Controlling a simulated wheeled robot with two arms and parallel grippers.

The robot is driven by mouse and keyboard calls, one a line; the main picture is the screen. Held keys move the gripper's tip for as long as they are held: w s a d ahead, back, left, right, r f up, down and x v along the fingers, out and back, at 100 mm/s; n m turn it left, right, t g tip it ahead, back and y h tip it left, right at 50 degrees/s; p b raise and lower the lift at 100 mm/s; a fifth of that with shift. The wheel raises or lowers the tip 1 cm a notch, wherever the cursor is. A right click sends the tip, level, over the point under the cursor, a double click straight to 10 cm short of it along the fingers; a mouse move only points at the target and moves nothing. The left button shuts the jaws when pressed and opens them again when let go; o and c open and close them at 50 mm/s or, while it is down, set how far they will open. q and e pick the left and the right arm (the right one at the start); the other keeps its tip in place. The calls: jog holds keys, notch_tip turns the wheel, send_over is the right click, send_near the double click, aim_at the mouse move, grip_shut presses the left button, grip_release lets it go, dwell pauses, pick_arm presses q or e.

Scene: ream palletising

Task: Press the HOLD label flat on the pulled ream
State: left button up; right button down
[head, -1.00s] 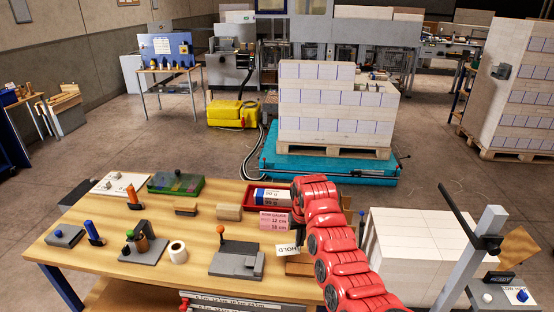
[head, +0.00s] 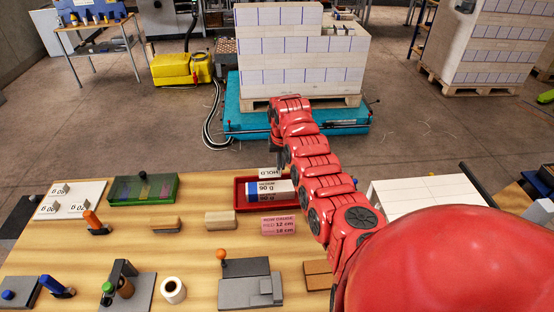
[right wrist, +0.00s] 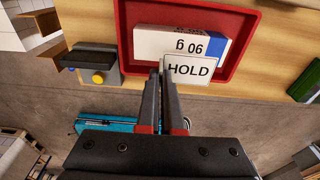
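The pulled ream (head: 266,196), white with a blue end and "90 g" print, lies in the red tray (head: 242,208) on the wooden table. It also shows in the right wrist view (right wrist: 165,42). My right gripper (right wrist: 164,74) is shut on the white HOLD label (right wrist: 200,69), gripping it by its left edge. In the head view the label (head: 265,172) is at the tray's far side, beyond the ream. In the wrist view it overlaps the ream's near edge; I cannot tell if they touch. My left gripper is out of view.
A pink card (head: 278,226) lies just in front of the tray. A green box (head: 143,189), wooden blocks (head: 221,219), a tape roll (head: 173,290) and a grey fixture (head: 245,282) stand on the table. A loaded pallet on a teal lift (head: 232,120) stands beyond.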

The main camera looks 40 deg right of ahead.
jog(key=shift+s, duration=0.15)
jog(key=shift+f+b, duration=0.35)
jog(key=shift+b, duration=0.05)
jog(key=shift+f+b, duration=1.3)
jog(key=shift+f, duration=1.1)
jog(key=shift+b, duration=0.4)
jog(key=shift+f, duration=0.15)
